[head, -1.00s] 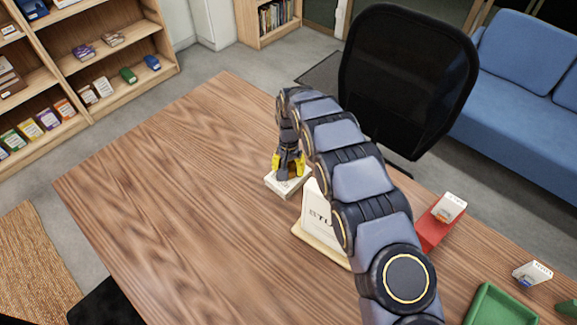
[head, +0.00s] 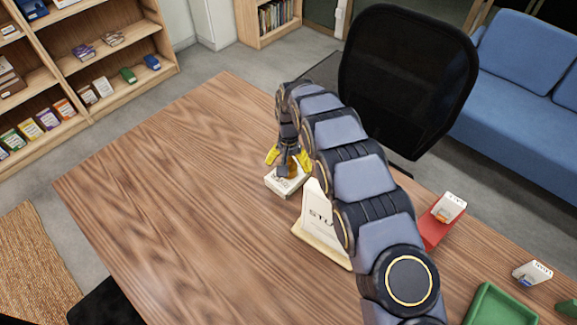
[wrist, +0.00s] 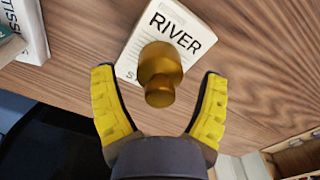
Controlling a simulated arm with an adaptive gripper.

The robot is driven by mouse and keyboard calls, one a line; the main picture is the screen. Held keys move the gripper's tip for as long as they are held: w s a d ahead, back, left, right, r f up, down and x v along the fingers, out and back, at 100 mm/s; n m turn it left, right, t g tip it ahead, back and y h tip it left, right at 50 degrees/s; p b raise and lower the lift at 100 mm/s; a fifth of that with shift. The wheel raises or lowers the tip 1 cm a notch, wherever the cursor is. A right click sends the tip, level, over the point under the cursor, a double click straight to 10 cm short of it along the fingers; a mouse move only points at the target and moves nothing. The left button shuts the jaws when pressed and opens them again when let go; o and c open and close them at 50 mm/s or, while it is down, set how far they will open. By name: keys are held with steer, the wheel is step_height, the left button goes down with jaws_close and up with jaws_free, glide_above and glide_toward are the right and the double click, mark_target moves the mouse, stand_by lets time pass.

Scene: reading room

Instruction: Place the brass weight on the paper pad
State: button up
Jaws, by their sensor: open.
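The brass weight (wrist: 160,68) stands on the paper pad (wrist: 190,20), a white pad with the word "RIVER" on it. In the head view the paper pad (head: 284,186) lies on the desk, with part of the brass weight (head: 291,170) showing between my fingers. My gripper (head: 288,157) is just above the pad, pointing down. In the wrist view its yellow fingers (wrist: 160,100) are spread wide, one on each side of the weight, with gaps between them and it.
A white sign on a wooden base (head: 318,222) stands close to the pad, partly behind my arm. A red box (head: 436,228) and a green tray (head: 497,306) are on the right of the desk (head: 170,190). The desk's left side is clear.

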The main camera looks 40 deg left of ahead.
mark_target(290, 160)
step_height(290, 160, up, 11)
steer(key=shift+f, duration=0.1)
steer(key=shift+d, duration=0.1)
steer(key=d+r+m, duration=0.1)
steer(key=d+r, duration=0.3)
steer(key=d, duration=0.5)
steer(key=w+d+r+m+h, duration=0.1)
steer(key=d+r, duration=0.4)
steer(key=d, duration=0.4)
steer(key=d+r+m, duration=0.2)
steer(key=d+r, duration=0.2)
steer(key=d, duration=0.5)
steer(key=s+d+r+g, duration=0.1)
steer(key=s+d+r, duration=0.2)
steer(key=s+d, duration=0.95)
steer(key=s, duration=0.4)
steer(key=s+d+f+m, duration=0.1)
steer(key=s+d, duration=0.2)
steer(key=s, duration=0.3)
steer(key=shift+s+d+f+g+y, duration=0.3)
steer(key=shift+s+y, duration=0.1)
